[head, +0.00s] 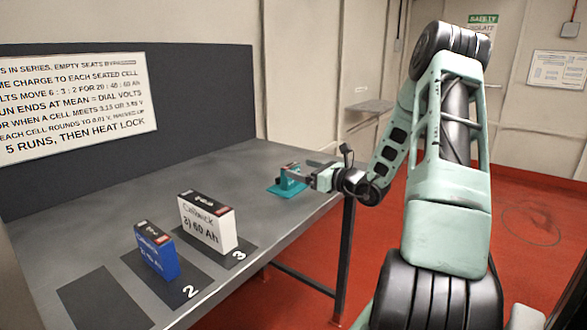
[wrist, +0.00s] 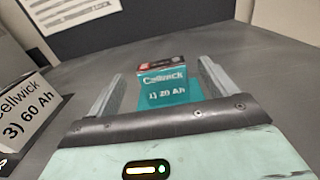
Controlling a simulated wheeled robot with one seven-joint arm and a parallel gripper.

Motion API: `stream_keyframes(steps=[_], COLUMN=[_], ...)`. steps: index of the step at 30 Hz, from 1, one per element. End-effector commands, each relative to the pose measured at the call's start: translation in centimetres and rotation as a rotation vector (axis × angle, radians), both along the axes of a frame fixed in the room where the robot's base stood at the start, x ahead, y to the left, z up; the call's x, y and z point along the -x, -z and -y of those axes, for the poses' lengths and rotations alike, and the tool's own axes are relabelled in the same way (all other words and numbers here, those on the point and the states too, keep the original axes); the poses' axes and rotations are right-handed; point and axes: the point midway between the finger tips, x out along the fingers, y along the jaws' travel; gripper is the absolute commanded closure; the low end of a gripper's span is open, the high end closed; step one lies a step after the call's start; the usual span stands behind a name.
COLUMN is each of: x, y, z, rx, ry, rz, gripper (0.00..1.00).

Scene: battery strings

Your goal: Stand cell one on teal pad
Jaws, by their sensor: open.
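Cell one (wrist: 165,88) is a teal block marked "Cellwick 1) 20 Ah" with a dark and red top. It stands upright on the teal pad (wrist: 130,103), which also shows in the head view (head: 277,190) near the table's right side. My gripper (wrist: 160,72) is open, with one finger on each side of cell one and a visible gap at both sides. In the head view my gripper (head: 288,173) reaches in from the right and partly hides cell one.
A blue cell (head: 156,251) stands on the pad marked 2, and a white 60 Ah cell (head: 207,224) on the pad marked 3. A bare dark pad (head: 103,300) lies at the near left. The dark back panel (head: 200,105) carries a sign (head: 72,100). The table beyond is clear.

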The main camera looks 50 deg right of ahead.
Motion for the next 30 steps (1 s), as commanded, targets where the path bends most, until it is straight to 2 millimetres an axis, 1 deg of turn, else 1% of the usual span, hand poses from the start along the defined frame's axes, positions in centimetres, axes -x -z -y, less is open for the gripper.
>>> stream_keyframes(steps=[1, 6, 9, 12, 16, 30], x=[1.2, 4.5, 5.8, 6.7, 7.1, 7.1], y=[0.1, 0.0, 0.0, 0.0, 0.0, 0.0], z=[0.2, 0.5, 0.5, 0.6, 0.6, 0.6], rx=[0.001, 0.001, 0.001, 0.001, 0.001, 0.001], ry=[0.004, 0.004, 0.002, 0.001, 0.000, 0.000], rz=[-0.001, 0.000, -0.001, 0.001, 0.000, 0.000], gripper=[0.15, 0.15, 0.15, 0.15, 0.15, 0.15])
